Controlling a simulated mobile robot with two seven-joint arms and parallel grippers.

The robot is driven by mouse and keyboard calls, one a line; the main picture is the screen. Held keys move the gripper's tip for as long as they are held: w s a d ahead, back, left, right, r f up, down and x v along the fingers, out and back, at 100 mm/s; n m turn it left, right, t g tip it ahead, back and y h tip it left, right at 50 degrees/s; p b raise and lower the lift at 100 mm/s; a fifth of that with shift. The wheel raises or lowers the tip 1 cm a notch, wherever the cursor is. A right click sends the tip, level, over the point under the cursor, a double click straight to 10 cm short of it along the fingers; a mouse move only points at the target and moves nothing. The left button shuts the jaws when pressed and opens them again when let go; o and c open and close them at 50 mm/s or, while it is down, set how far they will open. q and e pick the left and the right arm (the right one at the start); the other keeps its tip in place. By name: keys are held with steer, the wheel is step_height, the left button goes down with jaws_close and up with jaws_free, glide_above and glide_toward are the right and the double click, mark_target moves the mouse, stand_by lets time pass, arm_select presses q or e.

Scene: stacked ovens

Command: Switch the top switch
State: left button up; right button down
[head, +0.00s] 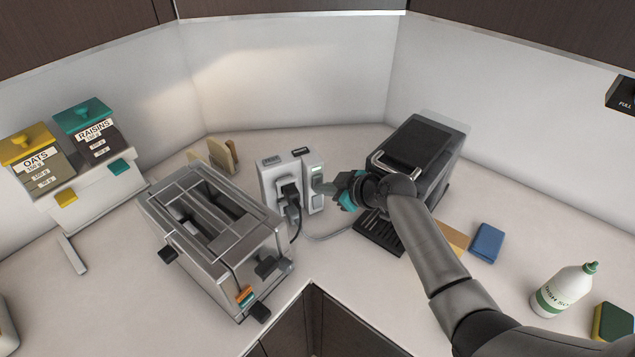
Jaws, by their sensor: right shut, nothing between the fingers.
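A pale grey power outlet box (268,181) stands on the counter in the corner, with a black plug (290,197) in its front. On its right-hand strip are two switches, one above the other. The top switch (317,170) is pale, and the lower switch (317,201) sits below it. Which way either is set is too small to tell. My right gripper (328,188) is shut and empty, its tips pointing left at the strip, close to the top switch and slightly below it. I cannot tell if they touch. My left gripper is not in view.
A metal toaster (215,235) stands left of the outlet. A black coffee machine (425,150) stands behind my right arm. A cable (328,236) runs along the counter. A blue sponge (487,243) and a soap bottle (562,291) are at the right.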

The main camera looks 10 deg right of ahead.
steer(key=shift+d+r, duration=0.1)
steer(key=shift+r, duration=0.05)
stand_by(0.8)
steer(key=shift+d, duration=0.1)
steer(key=s, duration=0.1)
steer(key=s+p, duration=0.1)
steer(key=s, duration=0.1)
steer(key=s+d+f+p, duration=0.1)
steer(key=s, duration=0.1)
steer(key=shift+f, duration=0.1)
stand_by(0.5)
